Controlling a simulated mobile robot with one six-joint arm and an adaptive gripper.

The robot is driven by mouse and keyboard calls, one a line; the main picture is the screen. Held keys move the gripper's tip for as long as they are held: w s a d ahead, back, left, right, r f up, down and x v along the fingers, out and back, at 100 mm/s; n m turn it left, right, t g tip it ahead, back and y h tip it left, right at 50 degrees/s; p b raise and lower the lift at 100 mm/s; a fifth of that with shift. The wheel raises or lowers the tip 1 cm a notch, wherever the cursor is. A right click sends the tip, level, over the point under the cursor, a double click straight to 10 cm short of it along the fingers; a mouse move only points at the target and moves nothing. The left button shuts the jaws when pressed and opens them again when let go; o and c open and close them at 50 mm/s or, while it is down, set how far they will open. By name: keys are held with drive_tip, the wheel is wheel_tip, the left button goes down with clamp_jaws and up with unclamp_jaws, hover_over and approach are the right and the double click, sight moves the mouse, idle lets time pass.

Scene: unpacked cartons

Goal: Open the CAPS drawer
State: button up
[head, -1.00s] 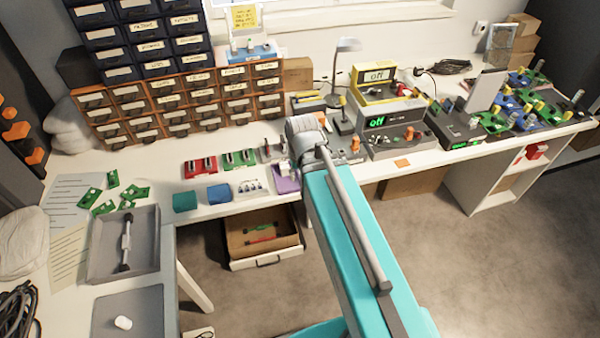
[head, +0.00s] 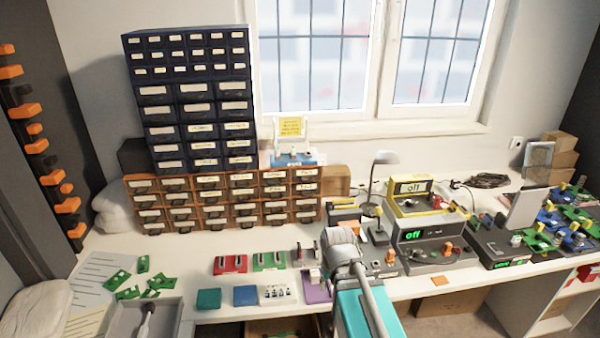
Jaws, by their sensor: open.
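The drawers stand in two stacked cabinets at the back left of the bench in the head view. The dark blue cabinet (head: 188,105) is tall, with small drawers on top and larger ones below. The wide orange-brown cabinet (head: 225,200) in front of its base has several rows of small drawers. Every drawer carries a pale label, too small to read surely, so I cannot tell which is CAPS. All drawers in both cabinets look shut. My arm reaches up from the bottom, right of the cabinets; its grey joint hides part of the bench. My gripper cannot be made out.
Red (head: 230,264) and green (head: 268,261) switch blocks, a teal box (head: 208,299) and a blue box (head: 245,296) lie before the cabinets. A lamp (head: 378,180) and instruments (head: 425,245) stand to the right. An open under-bench drawer (head: 285,328) shows at the bottom.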

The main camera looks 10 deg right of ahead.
sight(308, 180)
drive_tip(key=w+n+t+b, duration=0.3)
drive_tip(key=w+t+b, duration=0.1)
drive_tip(key=w, duration=0.3)
drive_tip(key=w+n+t+b, duration=0.3)
drive_tip(key=w+n+t, duration=0.1)
drive_tip(key=w, duration=0.4)
drive_tip(key=w+n+t+b, duration=0.4)
drive_tip(key=w, duration=0.4)
drive_tip(key=shift+w+t+b, duration=0.1)
drive_tip(key=shift+t+b, duration=0.2)
drive_tip(key=w+r+n+t+b, duration=0.4)
drive_tip(key=r+n+t, duration=0.1)
drive_tip(key=t, duration=0.1)
drive_tip(key=shift+w+n+b, duration=0.15)
drive_tip(key=shift+n+b, duration=0.15)
drive_tip(key=shift+b, duration=0.1)
drive_tip(key=shift+w, duration=0.1)
drive_tip(key=w+r+p, duration=0.1)
drive_tip(key=w, duration=0.8)
drive_tip(key=w+r+p, duration=0.1)
drive_tip(key=w, duration=0.3)
drive_tip(key=shift+w+r+p, duration=0.2)
drive_tip(key=shift+r+p, duration=0.15)
clamp_jaws()
